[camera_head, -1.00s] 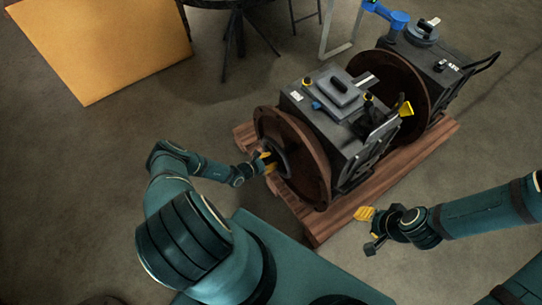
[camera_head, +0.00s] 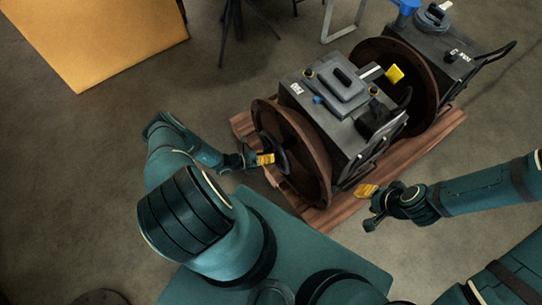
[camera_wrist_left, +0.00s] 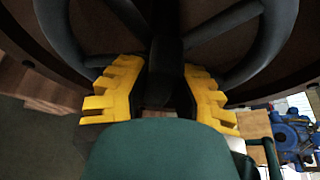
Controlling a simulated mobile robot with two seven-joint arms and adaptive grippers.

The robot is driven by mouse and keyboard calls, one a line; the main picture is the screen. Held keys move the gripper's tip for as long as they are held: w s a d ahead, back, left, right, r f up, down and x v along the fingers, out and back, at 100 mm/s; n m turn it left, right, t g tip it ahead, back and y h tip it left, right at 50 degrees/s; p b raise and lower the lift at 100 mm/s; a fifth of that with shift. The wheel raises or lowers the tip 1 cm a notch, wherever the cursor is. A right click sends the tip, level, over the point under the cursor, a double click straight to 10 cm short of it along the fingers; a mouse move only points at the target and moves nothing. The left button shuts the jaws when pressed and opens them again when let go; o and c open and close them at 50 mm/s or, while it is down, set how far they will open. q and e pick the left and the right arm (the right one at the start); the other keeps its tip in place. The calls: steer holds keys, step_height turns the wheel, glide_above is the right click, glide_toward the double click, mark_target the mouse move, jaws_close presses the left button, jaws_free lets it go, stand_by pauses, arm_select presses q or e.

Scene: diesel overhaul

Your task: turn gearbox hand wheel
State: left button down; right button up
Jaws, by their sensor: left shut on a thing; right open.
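The gearbox (camera_head: 337,108) is a dark grey box with a large rusty brown flange (camera_head: 308,165) on its near left side. The dark hand wheel (camera_head: 280,157) sits in front of that flange. In the left wrist view, the wheel's black curved rim (camera_wrist_left: 270,42) and spokes fill the top. My left gripper (camera_head: 266,159) is at the wheel; its yellow fingers (camera_wrist_left: 160,95) are shut on a dark central part of it, a spoke or the hub. The exact contact is partly hidden. My right gripper (camera_head: 371,205) is open and empty, to the right of the flange.
The gearbox stands on a reddish wooden pallet (camera_head: 440,127) beside a second dark unit (camera_head: 440,50). An orange-yellow board (camera_head: 95,35) is at upper left. Floor left of the pallet is clear.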

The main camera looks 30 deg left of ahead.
arm_select(q)
steer(key=shift+w+n+h, duration=0.1)
steer(key=shift+n+h, duration=0.8)
steer(key=shift+n, duration=0.5)
steer(key=shift+d, duration=0.1)
steer(key=c, duration=0.8)
jaws_free()
steer(key=v, duration=1.2)
steer(key=shift+f, duration=0.1)
